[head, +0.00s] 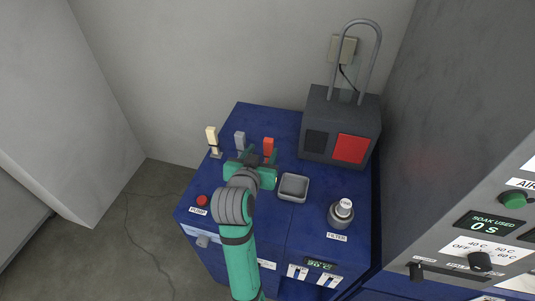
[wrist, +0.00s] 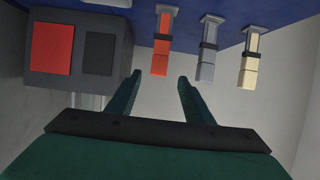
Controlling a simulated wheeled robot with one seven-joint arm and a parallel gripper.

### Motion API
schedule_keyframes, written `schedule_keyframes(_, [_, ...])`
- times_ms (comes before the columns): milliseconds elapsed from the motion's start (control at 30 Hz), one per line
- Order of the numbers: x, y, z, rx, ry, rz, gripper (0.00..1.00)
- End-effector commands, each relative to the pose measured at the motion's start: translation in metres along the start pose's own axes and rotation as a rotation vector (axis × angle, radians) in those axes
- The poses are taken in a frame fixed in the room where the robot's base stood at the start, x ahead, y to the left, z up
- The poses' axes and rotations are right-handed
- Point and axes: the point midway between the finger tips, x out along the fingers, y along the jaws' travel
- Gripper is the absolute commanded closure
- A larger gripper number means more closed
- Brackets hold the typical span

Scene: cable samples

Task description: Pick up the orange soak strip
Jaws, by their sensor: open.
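The orange soak strip (head: 268,146) stands upright near the back of the blue bench top, the rightmost of three strips. In the wrist view the orange strip (wrist: 161,52) appears upside down, hanging from the top of the picture with a dark band around it. My gripper (head: 257,160) is just in front of the strips in the head view. In the wrist view my gripper (wrist: 159,77) has its two green fingers apart, with the orange strip's end between and beyond the tips. Nothing is held. The strip's lower part is hidden by my gripper in the head view.
A grey strip (head: 240,140) and a cream strip (head: 212,137) stand left of the orange one. A dark box (head: 316,140) with a red panel stands to the right. A grey tray (head: 282,190) and a filter bottle (head: 341,212) are nearer the front.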

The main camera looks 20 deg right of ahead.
Motion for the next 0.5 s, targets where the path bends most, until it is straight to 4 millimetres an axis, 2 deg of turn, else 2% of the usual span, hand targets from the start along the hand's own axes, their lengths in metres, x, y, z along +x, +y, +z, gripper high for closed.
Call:
schedule_keyframes(100, [0.018,0.0,0.0,0.0,0.0,0.001,0.53])
schedule_keyframes(367, [0.035,0.0,0.0,-0.001,0.001,-0.001,0.53])
schedule_keyframes(500, [0.053,0.002,0.002,-0.001,0.0,0.0,0.53])
